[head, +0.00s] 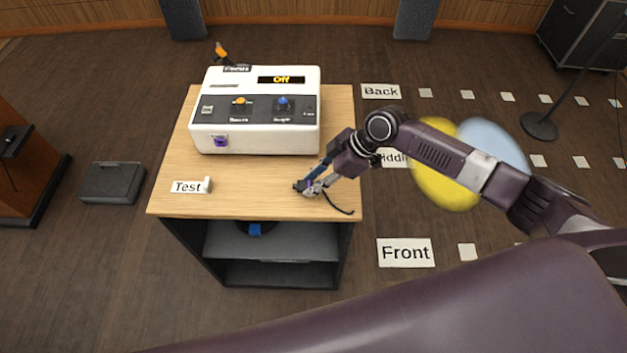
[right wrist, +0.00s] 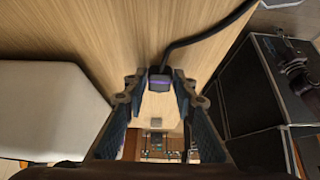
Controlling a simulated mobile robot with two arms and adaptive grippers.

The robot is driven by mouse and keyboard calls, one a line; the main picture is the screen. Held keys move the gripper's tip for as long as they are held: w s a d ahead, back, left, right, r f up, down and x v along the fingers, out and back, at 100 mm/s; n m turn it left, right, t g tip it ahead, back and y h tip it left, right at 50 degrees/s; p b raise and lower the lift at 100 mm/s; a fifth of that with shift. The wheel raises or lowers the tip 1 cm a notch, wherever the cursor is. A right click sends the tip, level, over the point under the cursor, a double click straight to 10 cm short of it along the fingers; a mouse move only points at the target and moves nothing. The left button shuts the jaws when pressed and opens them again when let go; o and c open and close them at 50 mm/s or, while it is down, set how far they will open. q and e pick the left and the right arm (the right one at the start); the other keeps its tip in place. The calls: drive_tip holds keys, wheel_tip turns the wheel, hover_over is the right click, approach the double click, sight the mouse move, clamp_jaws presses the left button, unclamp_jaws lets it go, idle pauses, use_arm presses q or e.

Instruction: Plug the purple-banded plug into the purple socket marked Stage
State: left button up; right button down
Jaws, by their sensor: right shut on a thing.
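The purple-banded plug (right wrist: 160,84) is between the fingertips of my right gripper (right wrist: 159,92) in the right wrist view, with a black cable running off it. In the head view my right gripper (head: 308,187) is shut on the plug at the right front part of the wooden table top; the plug is mostly hidden by the fingers there. The purple socket (head: 220,141) is on the front face of the white box, low at its left. Its Stage marking is too small to read. The gripper is to the right of and nearer than the socket, apart from it. My left gripper is not in view.
The white control box (head: 257,140) with an "Off" display (head: 281,79) stands at the back of the table (head: 240,200). A "Test" card (head: 187,187) lies at the front left. An orange-banded plug (head: 221,52) shows behind the box. The table's front middle is clear.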

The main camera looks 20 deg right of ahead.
drive_tip(key=shift+r+p, duration=1.8)
drive_tip(key=shift+r, duration=0.6)
